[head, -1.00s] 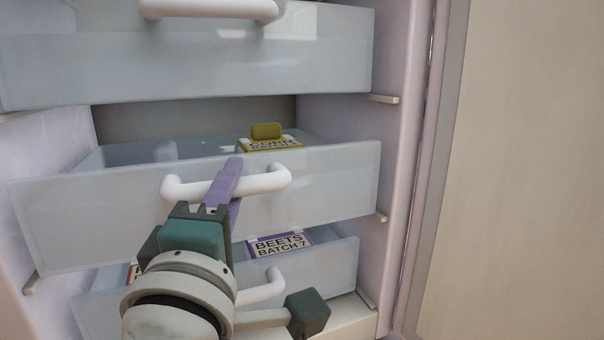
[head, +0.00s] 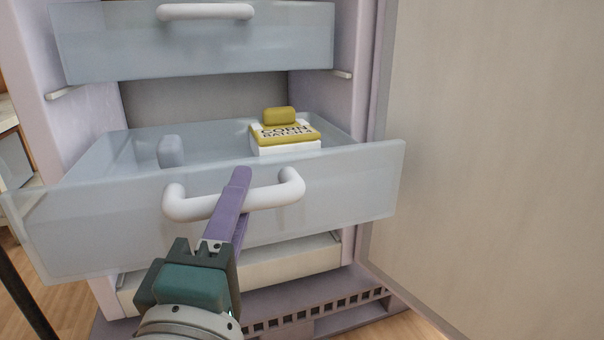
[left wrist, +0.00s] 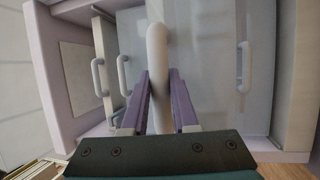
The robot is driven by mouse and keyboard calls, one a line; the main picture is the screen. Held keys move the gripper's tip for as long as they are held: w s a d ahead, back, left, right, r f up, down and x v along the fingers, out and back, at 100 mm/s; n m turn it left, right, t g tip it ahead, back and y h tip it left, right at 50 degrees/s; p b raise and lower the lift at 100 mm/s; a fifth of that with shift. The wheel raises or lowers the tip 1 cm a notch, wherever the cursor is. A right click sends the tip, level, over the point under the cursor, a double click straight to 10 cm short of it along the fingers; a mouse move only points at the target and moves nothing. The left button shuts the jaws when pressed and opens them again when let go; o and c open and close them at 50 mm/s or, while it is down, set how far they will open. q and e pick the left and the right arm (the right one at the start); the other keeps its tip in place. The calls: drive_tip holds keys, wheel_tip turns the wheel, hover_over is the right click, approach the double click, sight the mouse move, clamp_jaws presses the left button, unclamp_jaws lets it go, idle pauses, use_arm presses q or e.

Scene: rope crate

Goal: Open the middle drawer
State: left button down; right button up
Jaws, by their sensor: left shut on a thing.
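The middle drawer (head: 340,195) is a translucent pale blue drawer, pulled well out of the cabinet. Its white handle (head: 287,190) runs across the front, and also shows in the left wrist view (left wrist: 157,45). My left gripper (head: 237,185) has purple fingers shut on this handle. In the left wrist view the fingers (left wrist: 160,90) lie on either side of the handle bar. Inside the drawer are a yellow and white box labelled CORN (head: 285,138) with a yellow block (head: 279,116) on top, and a pale blue upright piece (head: 170,151). My right gripper is not in view.
The top drawer (head: 200,50), with a white handle, is above the middle one. The white cabinet stands on a purple slotted base (head: 325,305). A large beige panel (head: 490,150) stands to the right. Wooden floor (head: 70,310) shows at lower left.

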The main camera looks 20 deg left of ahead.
use_arm(q)
drive_tip(key=s+d+p, duration=0.1)
drive_tip(key=s+d, duration=0.5)
drive_tip(key=s, duration=0.3)
drive_tip(key=shift+s+d, duration=0.1)
drive_tip(key=c, duration=0.7)
unclamp_jaws()
drive_tip(key=shift+s, duration=0.1)
drive_tip(key=p+v, duration=0.2)
drive_tip(key=v, duration=0.7)
drive_tip(key=shift+s+d+f, duration=0.1)
drive_tip(key=shift+s, duration=0.3)
